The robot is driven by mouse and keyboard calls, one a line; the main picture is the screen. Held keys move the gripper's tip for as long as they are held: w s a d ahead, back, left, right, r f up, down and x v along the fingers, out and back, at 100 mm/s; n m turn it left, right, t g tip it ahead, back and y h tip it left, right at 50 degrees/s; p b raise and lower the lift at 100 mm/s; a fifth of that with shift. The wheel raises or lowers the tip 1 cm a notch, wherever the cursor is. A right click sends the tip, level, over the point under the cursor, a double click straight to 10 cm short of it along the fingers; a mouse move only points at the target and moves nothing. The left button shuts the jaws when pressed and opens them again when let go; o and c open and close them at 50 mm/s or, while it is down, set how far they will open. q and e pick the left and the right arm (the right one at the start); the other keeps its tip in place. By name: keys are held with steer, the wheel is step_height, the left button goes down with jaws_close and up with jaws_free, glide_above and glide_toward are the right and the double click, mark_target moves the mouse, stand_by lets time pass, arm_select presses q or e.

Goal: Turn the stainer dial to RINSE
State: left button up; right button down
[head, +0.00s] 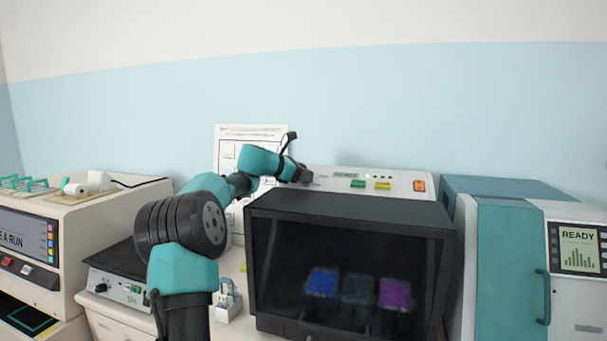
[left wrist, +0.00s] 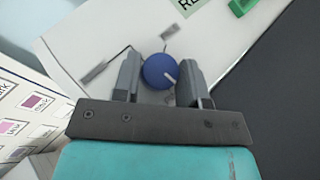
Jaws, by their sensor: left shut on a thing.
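The stainer (head: 407,177) is a pale machine at the back, behind a dark-screened box. Its dial (left wrist: 159,71) is a round blue knob with a white pointer line, seen in the left wrist view. The pointer slants toward the lower right of that view. My left gripper (left wrist: 160,75) is shut on the dial, one finger on each side. In the head view my left gripper (head: 304,174) is at the left end of the stainer's panel and hides the dial. The labels around the dial are too small to read. My right gripper is not in view.
Green (head: 358,184), yellow (head: 383,186) and orange (head: 419,185) controls sit along the stainer's panel. The dark-screened box (head: 350,209) stands in front of it. A teal cabinet marked READY (head: 507,266) is at right. A printed chart (head: 228,150) is behind my left arm.

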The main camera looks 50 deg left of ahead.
arm_select(q)
steer(key=o, duration=0.9)
steer(key=shift+o, duration=0.2)
steer(key=v, duration=1.7)
steer(key=shift+s, duration=0.25)
